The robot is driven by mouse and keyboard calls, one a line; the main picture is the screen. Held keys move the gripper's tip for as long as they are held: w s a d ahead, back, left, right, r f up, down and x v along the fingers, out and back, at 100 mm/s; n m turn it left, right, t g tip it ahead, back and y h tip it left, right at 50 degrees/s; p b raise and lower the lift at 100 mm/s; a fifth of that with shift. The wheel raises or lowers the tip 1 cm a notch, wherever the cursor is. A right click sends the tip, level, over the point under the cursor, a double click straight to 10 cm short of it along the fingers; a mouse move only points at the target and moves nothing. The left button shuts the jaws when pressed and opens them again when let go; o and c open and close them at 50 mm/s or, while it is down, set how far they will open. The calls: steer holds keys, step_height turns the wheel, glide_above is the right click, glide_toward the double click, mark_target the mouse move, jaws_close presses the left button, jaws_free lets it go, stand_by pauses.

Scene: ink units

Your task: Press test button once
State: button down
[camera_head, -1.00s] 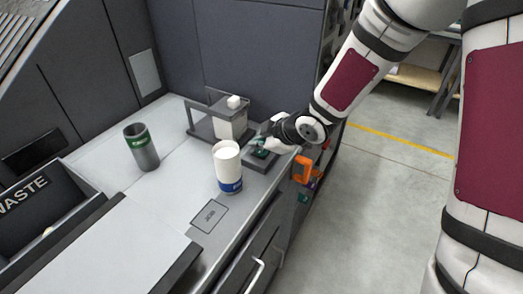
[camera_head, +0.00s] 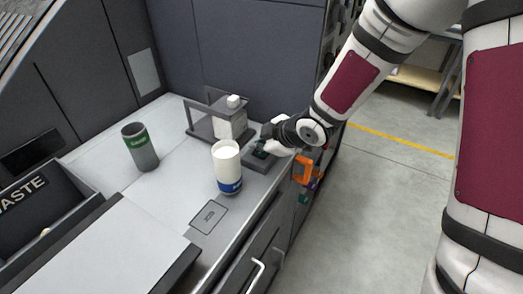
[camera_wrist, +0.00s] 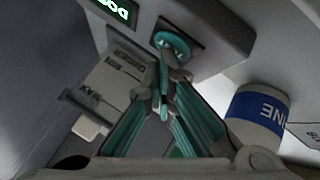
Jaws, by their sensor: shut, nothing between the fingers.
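A teal round button (camera_wrist: 173,43) sits in a dark square on a grey panel at the top of the wrist view. My gripper (camera_wrist: 163,62) has its teal fingers closed together, with nothing between them. Its tips lie over the button's lower left edge in the picture; whether they touch it or hover just off it I cannot tell. In the head view, my gripper (camera_head: 262,147) points down at a small dark grey device (camera_head: 257,164) near the bench's right edge and hides much of its top. A display (camera_wrist: 112,10) with green lit characters is left of the button, partly cut off.
A white container with a blue band (camera_head: 228,168) stands close in front of the device. A grey stand with a white bottle (camera_head: 232,122) is behind it. A grey cup with a green band (camera_head: 141,148) is farther left. An orange item (camera_head: 303,171) hangs by the bench side.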

mark_target(260, 153)
stand_by(0.4)
steer(key=shift+r+p, duration=0.85)
step_height(260, 153, up, 5)
steer(key=p, duration=0.5)
stand_by(0.8)
